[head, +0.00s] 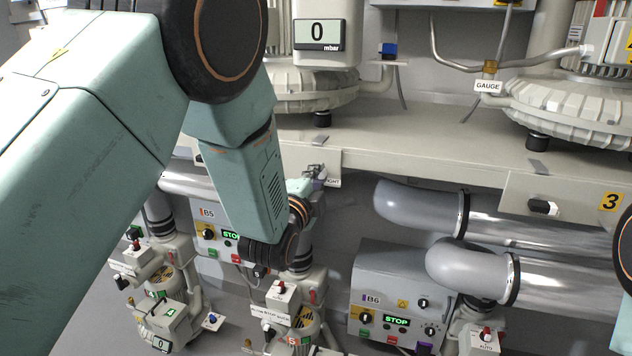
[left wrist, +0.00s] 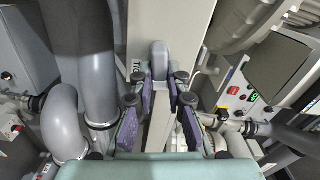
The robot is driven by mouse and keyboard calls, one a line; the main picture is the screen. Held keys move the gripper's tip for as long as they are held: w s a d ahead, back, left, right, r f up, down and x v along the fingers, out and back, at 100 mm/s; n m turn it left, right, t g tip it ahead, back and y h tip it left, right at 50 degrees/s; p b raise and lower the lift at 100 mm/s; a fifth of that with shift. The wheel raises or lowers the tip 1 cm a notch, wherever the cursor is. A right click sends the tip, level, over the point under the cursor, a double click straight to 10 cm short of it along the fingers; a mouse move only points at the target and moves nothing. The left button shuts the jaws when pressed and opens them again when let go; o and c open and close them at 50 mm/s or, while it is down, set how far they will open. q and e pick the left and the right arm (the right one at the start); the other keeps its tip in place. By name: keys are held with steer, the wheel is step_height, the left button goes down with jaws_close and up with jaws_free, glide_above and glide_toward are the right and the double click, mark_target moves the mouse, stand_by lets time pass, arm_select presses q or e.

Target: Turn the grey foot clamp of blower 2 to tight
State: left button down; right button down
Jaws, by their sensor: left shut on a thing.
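The grey foot clamp (left wrist: 160,54) shows in the left wrist view as a rounded grey lever pointing up the picture, in front of a pale beam. My left gripper (left wrist: 160,82) has its purple-padded fingers on both sides of it and is shut on it. In the head view the left gripper (head: 314,178) is small and partly hidden behind my own arm, at the front of the bench. The clamp itself cannot be made out in the head view. My right gripper is not in view.
The pale bench (head: 430,150) carries the blowers. Fat grey pipes (head: 415,203) and the B6 control box (head: 385,290) are below right. Small valve units stand below my left arm.

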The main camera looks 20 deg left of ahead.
arm_select(q)
steer(key=shift+f+m+b, duration=0.1)
steer(key=shift+m+b, duration=0.3)
steer(key=shift+m, duration=0.6)
steer(key=c, duration=1.3)
jaws_free()
steer(key=shift+w+a+f, duration=0.1)
steer(key=shift+a, duration=0.05)
steer(key=s, duration=0.7)
steer(key=shift+s, duration=0.3)
